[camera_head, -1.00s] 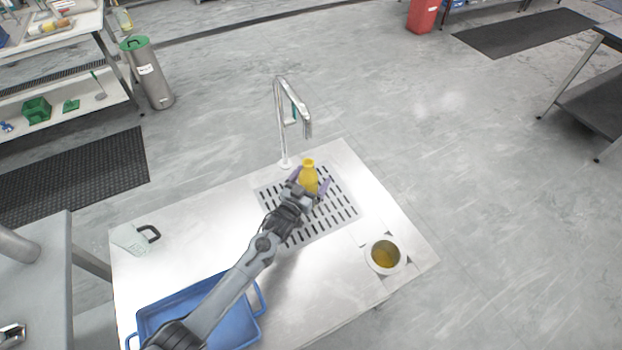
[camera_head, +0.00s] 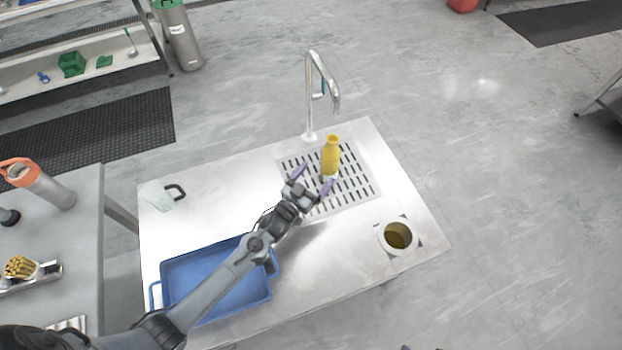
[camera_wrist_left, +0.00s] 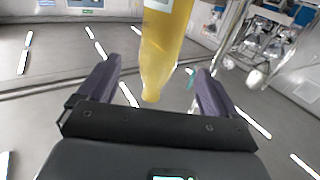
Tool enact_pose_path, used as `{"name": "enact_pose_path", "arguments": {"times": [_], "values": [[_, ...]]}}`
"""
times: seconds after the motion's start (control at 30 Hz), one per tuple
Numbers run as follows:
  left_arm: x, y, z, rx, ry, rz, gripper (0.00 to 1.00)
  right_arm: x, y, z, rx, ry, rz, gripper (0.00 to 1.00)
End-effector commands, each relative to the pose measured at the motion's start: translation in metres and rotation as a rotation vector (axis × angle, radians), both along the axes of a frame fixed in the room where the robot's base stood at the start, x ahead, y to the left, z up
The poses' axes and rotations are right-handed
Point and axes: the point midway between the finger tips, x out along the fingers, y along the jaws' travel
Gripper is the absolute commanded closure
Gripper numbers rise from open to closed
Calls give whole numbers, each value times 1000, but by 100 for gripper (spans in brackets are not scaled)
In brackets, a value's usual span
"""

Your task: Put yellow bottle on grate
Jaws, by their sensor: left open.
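The yellow bottle (camera_head: 330,160) stands upright on the slotted grate (camera_head: 358,188) in the metal table. My left gripper (camera_head: 318,178) is open just in front of the bottle, with one purple finger to its left and the other to its lower right. In the left wrist view the bottle (camera_wrist_left: 163,50) shows beyond and between the two spread fingers (camera_wrist_left: 155,85), apart from both of them. My right gripper is not in view.
A tall metal faucet (camera_head: 312,95) rises behind the grate. A blue tray (camera_head: 215,280) lies under my left arm. A clear pitcher with a dark handle (camera_head: 160,195) stands at the left, and a round opening (camera_head: 398,235) is at the right.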

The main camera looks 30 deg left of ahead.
Motion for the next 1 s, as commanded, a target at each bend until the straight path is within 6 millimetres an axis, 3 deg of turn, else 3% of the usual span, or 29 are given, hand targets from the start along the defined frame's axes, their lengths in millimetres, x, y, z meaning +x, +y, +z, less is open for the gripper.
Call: {"name": "enact_pose_path", "arguments": {"times": [0.37,0.53,0.67,0.83,1.0], "values": [[-24,1,-2,5,43,5,7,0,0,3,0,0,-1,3],[-48,-4,-10,26,208,21,7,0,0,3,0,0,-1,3],[-88,-6,-16,59,421,35,7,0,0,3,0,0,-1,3],[-160,-5,-14,116,726,37,7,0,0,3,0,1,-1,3],[-234,0,1,171,986,28,7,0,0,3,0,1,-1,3]]}}
